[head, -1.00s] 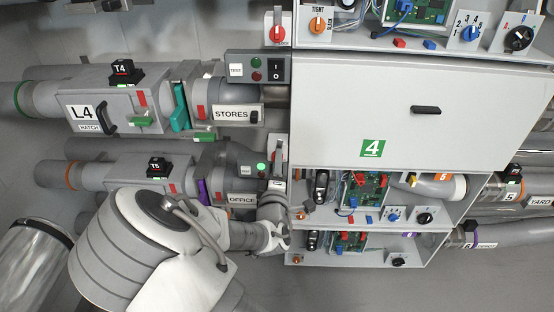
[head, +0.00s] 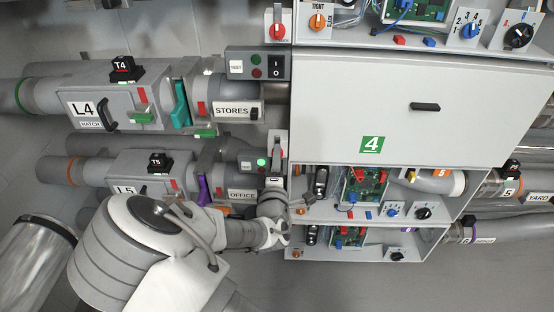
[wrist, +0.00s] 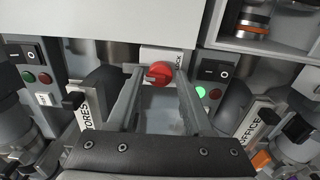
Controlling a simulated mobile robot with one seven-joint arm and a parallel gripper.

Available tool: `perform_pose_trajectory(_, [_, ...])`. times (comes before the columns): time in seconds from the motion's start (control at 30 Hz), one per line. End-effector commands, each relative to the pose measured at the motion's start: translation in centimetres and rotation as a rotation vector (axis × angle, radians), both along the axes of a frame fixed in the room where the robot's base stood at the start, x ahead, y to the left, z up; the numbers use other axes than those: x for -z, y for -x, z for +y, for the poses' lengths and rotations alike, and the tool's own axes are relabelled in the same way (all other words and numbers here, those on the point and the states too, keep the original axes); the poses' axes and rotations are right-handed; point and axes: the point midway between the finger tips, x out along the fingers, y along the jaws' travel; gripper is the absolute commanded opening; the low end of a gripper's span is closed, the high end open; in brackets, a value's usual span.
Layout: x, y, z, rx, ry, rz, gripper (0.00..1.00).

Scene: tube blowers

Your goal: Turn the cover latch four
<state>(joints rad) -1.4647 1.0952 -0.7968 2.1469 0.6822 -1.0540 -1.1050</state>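The cover latch four is a red knob (head: 277,153) on a pale plate, beside the lower left corner of the closed grey cover marked with a green 4 (head: 345,100). In the wrist view the red knob (wrist: 160,73) shows a grey bar across its face, with the word LOCK beside it. My gripper (wrist: 158,70) is open, with one finger on each side of the knob and a visible gap around it. In the head view my gripper (head: 274,186) is just below the latch, partly hidden by my arm. Whether a finger touches the knob is unclear.
Switch boxes flank the latch: the STORES one (wrist: 28,62) at left and the OFFICE one (wrist: 213,72), with a lit green lamp, at right. An open bay (head: 350,205) with circuit boards and knobs lies below the cover. Another red latch (head: 277,31) sits higher up.

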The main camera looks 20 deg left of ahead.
Motion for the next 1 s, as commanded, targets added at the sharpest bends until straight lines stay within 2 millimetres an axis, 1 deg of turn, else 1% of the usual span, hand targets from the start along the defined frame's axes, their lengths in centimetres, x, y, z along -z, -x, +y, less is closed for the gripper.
perform_pose_trajectory(0.03, [0.0,0.0,0.0,0.0,0.0,0.0,0.62])
perform_pose_trajectory(0.1, [0.0,0.0,0.0,0.0,-0.001,0.0,0.72])
perform_pose_trajectory(0.37, [0.0,0.0,0.0,-0.001,-0.002,0.0,0.72])
perform_pose_trajectory(0.47, [-0.1,0.4,-0.1,-0.001,-0.002,0.0,0.72])
perform_pose_trajectory(0.53, [-0.1,1.2,-0.1,-0.002,-0.003,0.001,0.72])
perform_pose_trajectory(0.67, [-0.2,3.6,-0.7,-0.004,-0.002,0.002,0.72])
perform_pose_trajectory(1.0, [-0.2,11.7,-2.7,-0.005,0.0,0.001,0.72])
